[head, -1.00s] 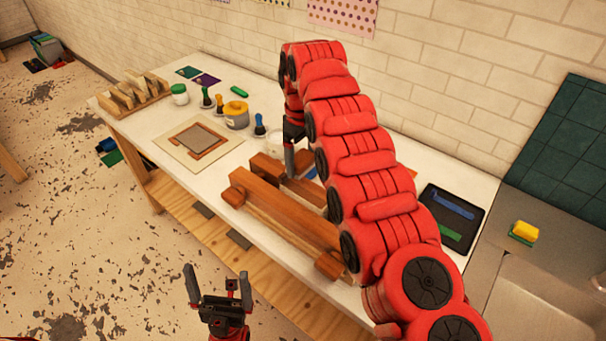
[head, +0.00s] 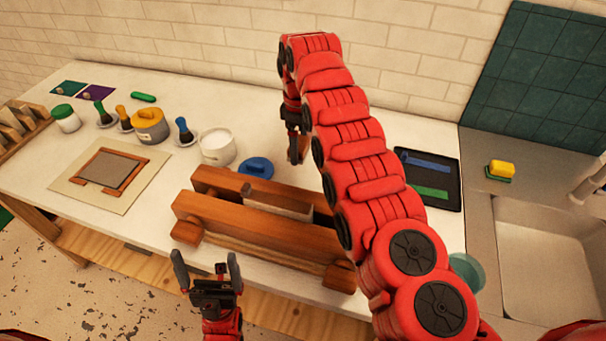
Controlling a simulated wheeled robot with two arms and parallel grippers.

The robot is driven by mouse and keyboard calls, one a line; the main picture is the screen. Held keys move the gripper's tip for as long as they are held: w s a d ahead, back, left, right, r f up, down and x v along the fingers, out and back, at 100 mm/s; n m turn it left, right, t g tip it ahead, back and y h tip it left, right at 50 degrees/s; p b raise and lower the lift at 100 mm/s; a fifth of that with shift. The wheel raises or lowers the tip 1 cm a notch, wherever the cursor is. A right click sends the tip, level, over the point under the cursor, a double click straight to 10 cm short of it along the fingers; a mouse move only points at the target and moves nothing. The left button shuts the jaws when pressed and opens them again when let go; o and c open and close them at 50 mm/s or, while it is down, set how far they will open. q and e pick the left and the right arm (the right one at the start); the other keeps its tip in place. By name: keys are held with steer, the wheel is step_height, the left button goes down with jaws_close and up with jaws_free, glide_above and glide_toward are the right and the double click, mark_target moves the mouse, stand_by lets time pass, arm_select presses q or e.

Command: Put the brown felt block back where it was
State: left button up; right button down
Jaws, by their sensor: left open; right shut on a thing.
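My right gripper (head: 293,128) is at the far side of the table, held above or just behind the wooden press (head: 240,232). It is shut on a brown block (head: 299,149), which looks like the brown felt block; my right arm partly hides it. I cannot tell whether the block touches the table. The press has two long wooden beams with a pale block (head: 277,205) between them. My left gripper (head: 206,262) is open and empty, in front of the table's near edge, close to the press's left end.
A framed screen (head: 70,178) lies at the left. A black tray (head: 441,168) and a sink (head: 550,245) are at the right.

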steer(key=shift+d+f, duration=0.1)
steer(key=shift+f, duration=0.25)
steer(key=p, duration=0.3)
glide_above(301, 180)
step_height(301, 180, down, 6)
step_height(301, 180, down, 2)
steer(key=shift+f+b, duration=0.2)
steer(key=shift+b, duration=0.4)
steer(key=shift+f, duration=0.3)
steer(key=shift+f, duration=0.15)
jaws_free()
